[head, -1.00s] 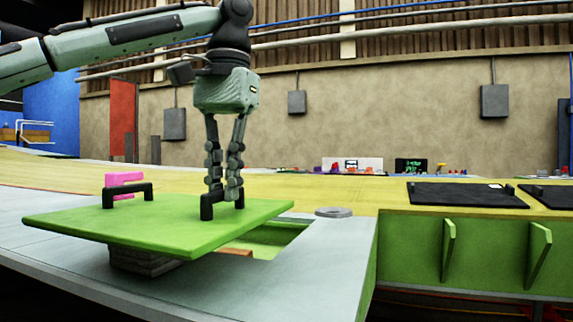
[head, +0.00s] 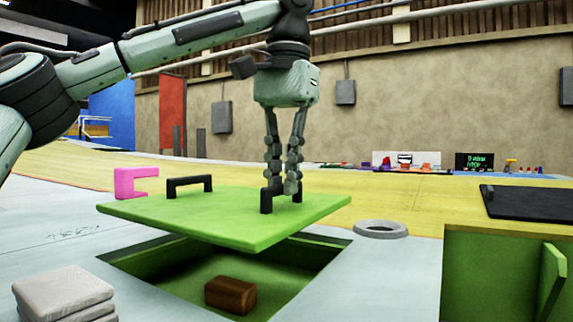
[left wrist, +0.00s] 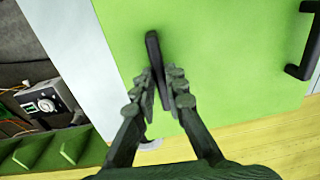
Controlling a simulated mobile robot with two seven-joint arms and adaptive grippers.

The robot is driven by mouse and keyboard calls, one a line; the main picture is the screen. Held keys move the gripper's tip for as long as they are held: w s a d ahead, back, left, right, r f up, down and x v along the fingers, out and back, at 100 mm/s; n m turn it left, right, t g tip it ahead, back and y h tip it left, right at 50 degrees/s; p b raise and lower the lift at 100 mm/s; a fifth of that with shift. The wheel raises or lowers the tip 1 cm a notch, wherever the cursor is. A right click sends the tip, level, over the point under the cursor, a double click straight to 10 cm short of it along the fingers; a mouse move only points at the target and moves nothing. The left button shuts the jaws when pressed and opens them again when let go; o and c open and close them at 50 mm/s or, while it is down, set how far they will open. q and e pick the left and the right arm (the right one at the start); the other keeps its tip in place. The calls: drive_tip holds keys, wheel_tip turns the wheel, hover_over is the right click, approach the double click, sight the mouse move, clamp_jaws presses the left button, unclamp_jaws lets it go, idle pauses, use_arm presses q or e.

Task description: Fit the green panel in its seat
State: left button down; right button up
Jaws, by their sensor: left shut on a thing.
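The green panel (head: 220,216) is a flat board with two black handles. My left gripper (head: 281,190) is shut on its right handle (head: 266,201); the other handle (head: 189,186) is free. The panel hangs above the rectangular recess (head: 150,262) in the pale wing surface, covering its far part. Its near part is open, and a brown block (head: 231,294) lies inside. In the left wrist view, my left gripper (left wrist: 162,88) closes around a handle (left wrist: 152,50) on the green panel (left wrist: 225,65). My right gripper is not in view.
Stacked grey slabs (head: 62,293) lie left of the recess. A pink bracket (head: 134,182) stands behind the panel's left side. A grey ring (head: 380,229) lies right of the recess. A black plate (head: 525,202) is at far right, above green ribs.

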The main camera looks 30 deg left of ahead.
sight(283, 207)
use_arm(q)
drive_tip(key=shift+w+f, duration=0.1)
drive_tip(key=shift+f, duration=2.6)
drive_tip(key=shift+f, duration=1.55)
drive_tip(key=c, duration=1.5)
unclamp_jaws()
drive_tip(key=r, duration=1.2)
drive_tip(key=shift+d, duration=0.25)
